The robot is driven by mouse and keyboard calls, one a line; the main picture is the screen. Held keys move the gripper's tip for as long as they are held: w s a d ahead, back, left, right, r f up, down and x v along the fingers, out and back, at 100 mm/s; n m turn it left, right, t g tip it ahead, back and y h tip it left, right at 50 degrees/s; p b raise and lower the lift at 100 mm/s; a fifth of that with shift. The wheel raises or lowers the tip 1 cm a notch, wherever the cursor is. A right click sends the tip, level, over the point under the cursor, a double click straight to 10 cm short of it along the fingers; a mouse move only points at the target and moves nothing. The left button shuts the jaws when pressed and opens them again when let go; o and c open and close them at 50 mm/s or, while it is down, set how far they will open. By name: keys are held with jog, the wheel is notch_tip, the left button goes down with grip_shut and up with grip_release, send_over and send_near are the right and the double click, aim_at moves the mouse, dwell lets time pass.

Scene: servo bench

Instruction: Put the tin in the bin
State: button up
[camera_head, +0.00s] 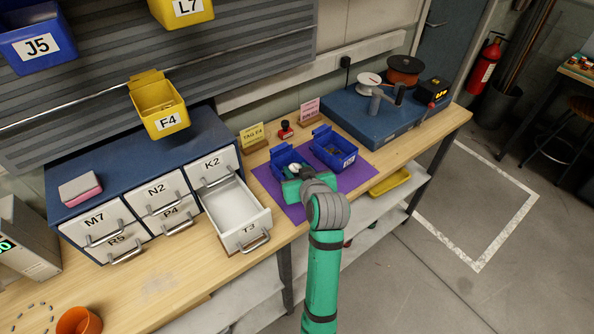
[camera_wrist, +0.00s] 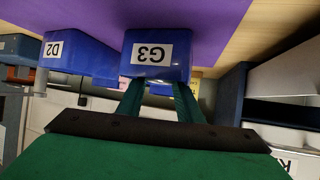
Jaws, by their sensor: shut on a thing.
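A blue bin labelled G3 (camera_wrist: 128,66) stands on the purple mat; in the head view it is the left of two blue bins (camera_head: 279,154). My gripper (camera_wrist: 158,90) reaches over its labelled front wall, fingers apart and tips hidden behind the rim. In the head view my gripper (camera_head: 293,178) is at this bin. A small pale round thing (camera_head: 294,168) shows at the gripper inside the bin's outline; I take it for the tin, held between the fingers. Its contact with the fingers and the bin floor is hidden.
A second blue bin, D2 (camera_wrist: 80,59), stands close beside G3 with small items inside (camera_head: 334,150). An open drawer T3 (camera_head: 262,222) juts out to the left. Tag cards (camera_head: 252,135) stand behind the mat. A blue case (camera_head: 360,115) with spools is at the back right.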

jog(key=shift+f, duration=0.2)
jog(key=shift+s+d+f, duration=0.1)
jog(key=shift+s+f, duration=0.05)
jog(key=shift+f, duration=0.65)
jog(key=o, duration=0.8)
jog(key=shift+c, duration=0.2)
jog(key=shift+r, duration=0.4)
jog(key=shift+s+r, duration=0.1)
jog(key=shift+r, duration=0.2)
jog(key=v, duration=1.2)
jog(key=shift+w+r, duration=0.2)
jog(key=shift+r, duration=0.05)
